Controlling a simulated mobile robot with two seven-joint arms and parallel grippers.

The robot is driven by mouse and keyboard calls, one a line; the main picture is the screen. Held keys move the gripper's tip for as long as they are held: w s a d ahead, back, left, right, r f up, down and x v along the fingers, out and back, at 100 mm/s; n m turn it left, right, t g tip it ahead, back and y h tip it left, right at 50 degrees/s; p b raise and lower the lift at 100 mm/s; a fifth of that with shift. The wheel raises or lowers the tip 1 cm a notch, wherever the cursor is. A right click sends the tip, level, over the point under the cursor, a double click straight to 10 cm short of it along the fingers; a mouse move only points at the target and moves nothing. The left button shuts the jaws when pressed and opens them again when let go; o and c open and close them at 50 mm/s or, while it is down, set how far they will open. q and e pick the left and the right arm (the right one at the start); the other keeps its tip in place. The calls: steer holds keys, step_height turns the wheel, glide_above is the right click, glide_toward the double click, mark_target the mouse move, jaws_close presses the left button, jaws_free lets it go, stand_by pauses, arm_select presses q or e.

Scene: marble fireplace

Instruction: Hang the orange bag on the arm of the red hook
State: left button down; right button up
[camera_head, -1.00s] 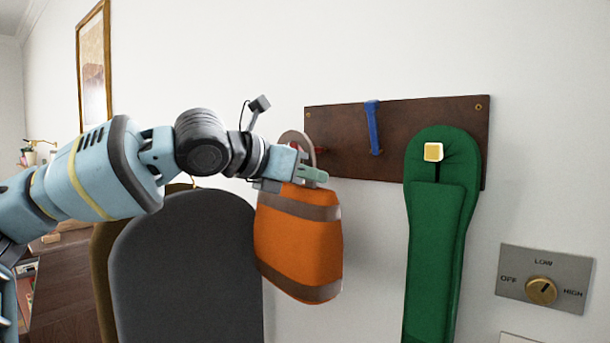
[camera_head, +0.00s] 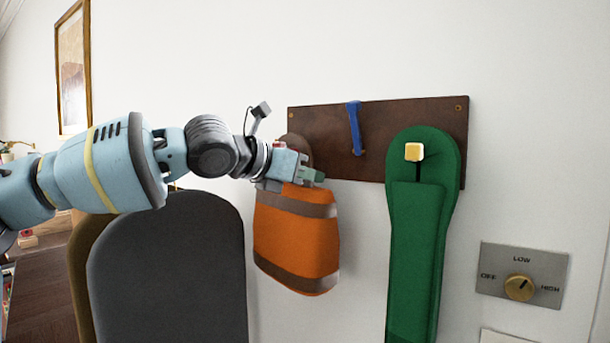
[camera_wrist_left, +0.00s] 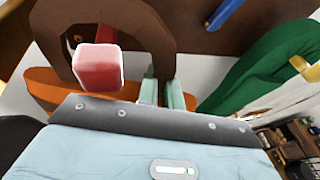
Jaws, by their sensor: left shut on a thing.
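The orange bag (camera_head: 296,242), with brown bands, hangs upright from my left gripper (camera_head: 316,176) in front of the board's left end. The gripper is shut on one side of the bag's brown handle (camera_wrist_left: 150,25); its green fingers show in the left wrist view (camera_wrist_left: 160,92). The red hook (camera_wrist_left: 98,66) shows there as a square end within the handle's loop, nearer the camera than the handle's arch. My right gripper is not in view.
The dark wooden board (camera_head: 385,120) on the wall carries a blue hook (camera_head: 355,128) and a yellow-tipped hook (camera_head: 414,151) holding a green padded item (camera_head: 415,255). A dial panel (camera_head: 522,275) is at lower right. A grey rounded panel (camera_head: 170,270) stands lower left.

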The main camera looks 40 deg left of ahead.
arm_select(q)
steer(key=shift+w+f, duration=0.15)
steer(key=shift+f, duration=0.4)
steer(key=shift+w+f, duration=0.15)
steer(key=shift+w, duration=0.35)
steer(key=shift+s, duration=0.25)
steer(key=c, duration=1.5)
jaws_free()
